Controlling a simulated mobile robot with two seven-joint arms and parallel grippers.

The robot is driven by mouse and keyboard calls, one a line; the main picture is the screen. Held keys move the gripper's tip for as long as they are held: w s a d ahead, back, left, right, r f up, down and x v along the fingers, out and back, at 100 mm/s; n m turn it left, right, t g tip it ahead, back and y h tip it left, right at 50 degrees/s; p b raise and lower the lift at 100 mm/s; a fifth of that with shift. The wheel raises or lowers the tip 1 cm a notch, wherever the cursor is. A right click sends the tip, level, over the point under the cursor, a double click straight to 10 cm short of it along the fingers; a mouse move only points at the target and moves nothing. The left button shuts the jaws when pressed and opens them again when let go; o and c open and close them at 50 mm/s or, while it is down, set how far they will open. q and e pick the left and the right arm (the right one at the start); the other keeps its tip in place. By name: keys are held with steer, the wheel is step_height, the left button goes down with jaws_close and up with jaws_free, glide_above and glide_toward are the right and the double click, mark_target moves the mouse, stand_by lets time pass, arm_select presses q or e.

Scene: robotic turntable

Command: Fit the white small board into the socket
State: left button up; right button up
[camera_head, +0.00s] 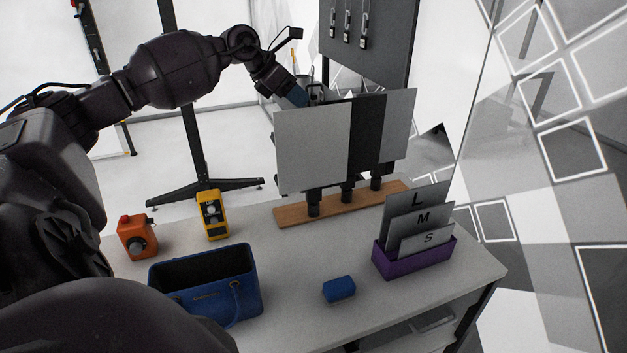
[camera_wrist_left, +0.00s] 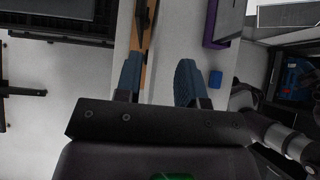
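A small pale board marked S (camera_head: 428,240) stands in the front of a purple holder (camera_head: 413,262), with larger boards marked M (camera_head: 420,220) and L (camera_head: 428,198) behind it. A wooden strip (camera_head: 345,207) carries several black socket stands (camera_head: 347,193). A white panel (camera_head: 312,148), a black panel (camera_head: 366,135) and a grey panel (camera_head: 398,125) stand upright above them. My left gripper (camera_head: 298,96) is at the top edge of the white panel, partly hidden behind it. In the left wrist view its blue fingers (camera_wrist_left: 158,82) are apart, with nothing visibly clamped. My right gripper is not seen.
Bare tabletop lies between the strip and the block.

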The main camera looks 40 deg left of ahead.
arm_select(q)
steer(key=shift+p+x, duration=0.35)
steer(key=shift+x, duration=2.05)
steer(key=shift+a, duration=0.1)
jaws_close()
